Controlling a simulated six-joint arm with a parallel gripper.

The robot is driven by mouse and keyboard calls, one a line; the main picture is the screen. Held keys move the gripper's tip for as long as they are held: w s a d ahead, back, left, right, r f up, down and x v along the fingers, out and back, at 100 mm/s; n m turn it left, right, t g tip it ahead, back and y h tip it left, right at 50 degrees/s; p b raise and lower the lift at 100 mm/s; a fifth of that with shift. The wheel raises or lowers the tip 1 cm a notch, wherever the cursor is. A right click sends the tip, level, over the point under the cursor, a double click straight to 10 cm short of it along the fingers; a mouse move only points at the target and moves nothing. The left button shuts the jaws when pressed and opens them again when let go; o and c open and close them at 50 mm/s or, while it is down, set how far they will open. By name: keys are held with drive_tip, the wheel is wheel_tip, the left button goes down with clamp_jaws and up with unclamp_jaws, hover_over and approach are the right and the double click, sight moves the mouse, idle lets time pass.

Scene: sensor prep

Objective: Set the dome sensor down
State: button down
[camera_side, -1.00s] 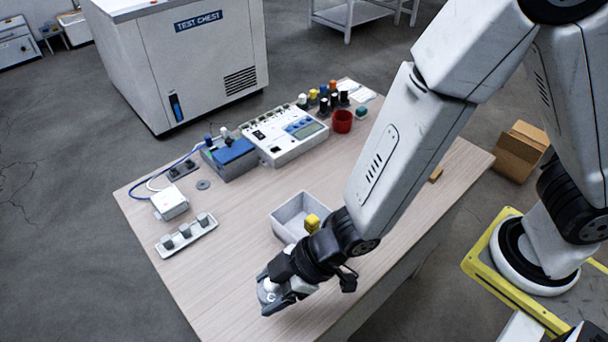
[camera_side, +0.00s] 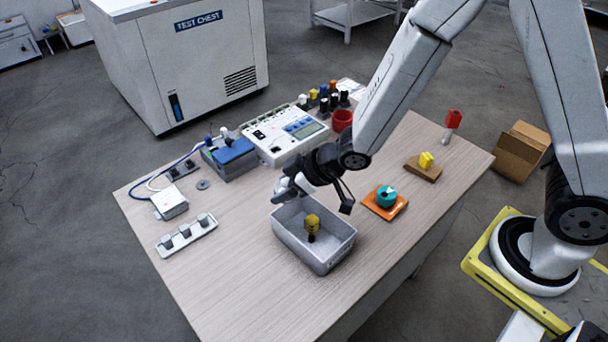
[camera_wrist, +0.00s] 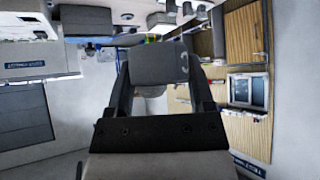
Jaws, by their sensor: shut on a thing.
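My gripper (camera_side: 284,190) is tilted sideways above the back left rim of the grey tray. It is shut on the dome sensor (camera_side: 279,193), which looks pale grey and is small and partly hidden in the side view. In the wrist view my gripper (camera_wrist: 160,88) has its two dark fingers on either side of the dome sensor (camera_wrist: 160,64), seen as a dark grey body with a pale part below it. The sensor appears held clear of the table; the exact gap cannot be told.
A grey tray (camera_side: 284,246) holds a yellow-topped part (camera_side: 312,222). A teal round part (camera_side: 386,195) sits on an orange plate (camera_side: 398,211). A meter box (camera_side: 283,145), blue-topped box (camera_side: 234,152), white strip (camera_side: 187,236) and red cup (camera_side: 342,118) stand around. The front left tabletop is clear.

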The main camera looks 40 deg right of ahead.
drive_tip(key=w+d+m+t+h, duration=0.1)
drive_tip(key=w+d+m+h, duration=0.2)
drive_tip(key=d, duration=0.7)
drive_tip(key=m+h, duration=0.4)
drive_tip(key=m, duration=0.2)
hover_over(377, 158)
wheel_tip(377, 158, down, 5)
drive_tip(key=shift+f, duration=0.85)
drive_tip(key=shift+f, duration=2.2)
drive_tip(key=shift+f, duration=0.1)
drive_tip(key=shift+f, duration=1.65)
